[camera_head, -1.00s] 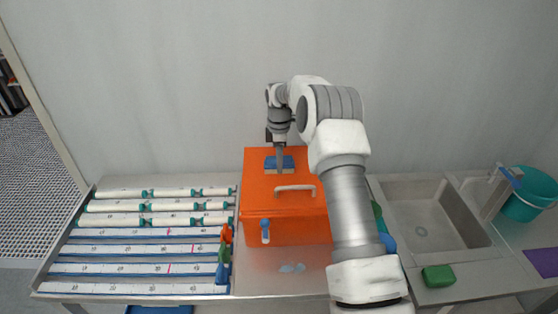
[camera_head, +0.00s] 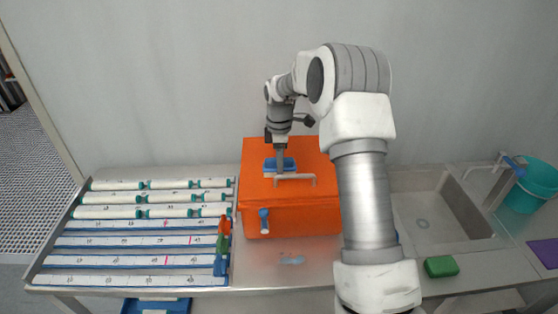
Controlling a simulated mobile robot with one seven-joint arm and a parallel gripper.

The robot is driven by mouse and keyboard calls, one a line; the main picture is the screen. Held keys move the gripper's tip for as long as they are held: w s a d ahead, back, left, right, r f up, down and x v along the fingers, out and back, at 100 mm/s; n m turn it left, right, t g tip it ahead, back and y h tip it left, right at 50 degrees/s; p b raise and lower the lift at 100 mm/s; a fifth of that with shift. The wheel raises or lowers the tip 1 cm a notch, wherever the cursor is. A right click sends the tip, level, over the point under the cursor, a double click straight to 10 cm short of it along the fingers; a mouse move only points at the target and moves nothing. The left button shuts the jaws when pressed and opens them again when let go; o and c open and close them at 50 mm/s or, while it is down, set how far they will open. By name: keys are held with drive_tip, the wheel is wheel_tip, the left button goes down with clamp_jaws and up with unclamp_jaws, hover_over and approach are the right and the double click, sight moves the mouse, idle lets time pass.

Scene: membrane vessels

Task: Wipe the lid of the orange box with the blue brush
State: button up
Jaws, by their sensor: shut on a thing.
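The orange box (camera_head: 262,188) stands on the steel bench, its lid shut. The lid carries a pale handle (camera_head: 294,179), and a blue-tipped latch or tap (camera_head: 264,216) shows on the front. The blue brush (camera_head: 271,165) is over the lid, just behind the handle, with its pale bristle edge down; it appears to touch the lid. My gripper (camera_head: 281,156) points down and is shut on the brush. My arm reaches in from the right front and covers the bench to the right of the box.
A rack (camera_head: 128,254) with white tubes and ruled strips lies left of the box. Small coloured pieces (camera_head: 222,246) stand at its right edge. Right are a sink (camera_head: 432,215), a green sponge (camera_head: 441,266), a tap and a teal bucket (camera_head: 527,190). A wet patch (camera_head: 291,261) lies in front.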

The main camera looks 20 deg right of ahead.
drive_tip(key=shift+s+f, duration=0.1)
drive_tip(key=shift+s, duration=0.45)
drive_tip(key=shift+w+r+p, duration=0.1)
drive_tip(key=shift+r+p, duration=1.85)
drive_tip(key=shift+r, duration=1.2)
drive_tip(key=shift+r+p, duration=1.1)
drive_tip(key=shift+r, duration=0.45)
